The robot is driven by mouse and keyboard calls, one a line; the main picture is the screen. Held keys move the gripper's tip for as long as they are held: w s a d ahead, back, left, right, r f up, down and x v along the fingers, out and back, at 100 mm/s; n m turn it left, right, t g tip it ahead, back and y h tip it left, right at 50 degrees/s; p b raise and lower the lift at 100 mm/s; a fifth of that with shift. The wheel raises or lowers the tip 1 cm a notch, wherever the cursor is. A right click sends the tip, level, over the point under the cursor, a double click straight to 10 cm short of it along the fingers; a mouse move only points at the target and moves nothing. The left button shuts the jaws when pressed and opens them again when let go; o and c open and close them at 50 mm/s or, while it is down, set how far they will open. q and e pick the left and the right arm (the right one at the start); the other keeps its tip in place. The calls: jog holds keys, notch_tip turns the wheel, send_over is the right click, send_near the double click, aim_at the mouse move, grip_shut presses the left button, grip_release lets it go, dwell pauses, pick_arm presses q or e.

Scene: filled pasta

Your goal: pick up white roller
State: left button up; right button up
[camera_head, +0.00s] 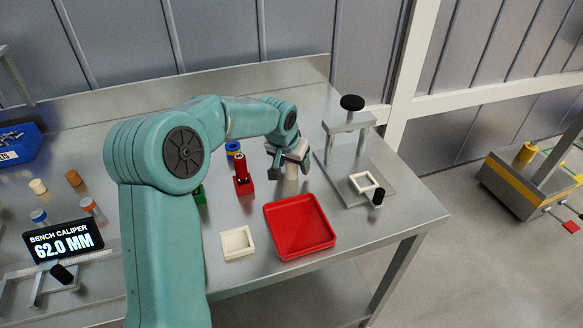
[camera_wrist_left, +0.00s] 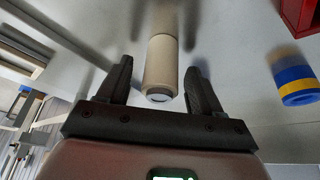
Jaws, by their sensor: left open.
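The white roller (camera_head: 291,172) is a cream cylinder standing on the metal bench (camera_head: 350,222), behind the red tray. It also shows in the left wrist view (camera_wrist_left: 162,62), with its grey-centred end toward the camera. My left gripper (camera_head: 289,164) is open at the roller, with its dark fingers one on each side. In the left wrist view, gaps show between the roller and both fingers of the gripper (camera_wrist_left: 160,75). In the head view, the gripper hides the roller's upper part. My right gripper is not in view.
A red tray (camera_head: 298,228) and a white square dish (camera_head: 237,243) lie in front. A red block with a red peg (camera_head: 243,178) and a blue-yellow cylinder (camera_head: 234,151) stand left of the gripper. A press stand (camera_head: 348,122) with a small white frame (camera_head: 361,179) is at right.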

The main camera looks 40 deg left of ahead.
pick_arm(q)
jog(key=c, duration=1.1)
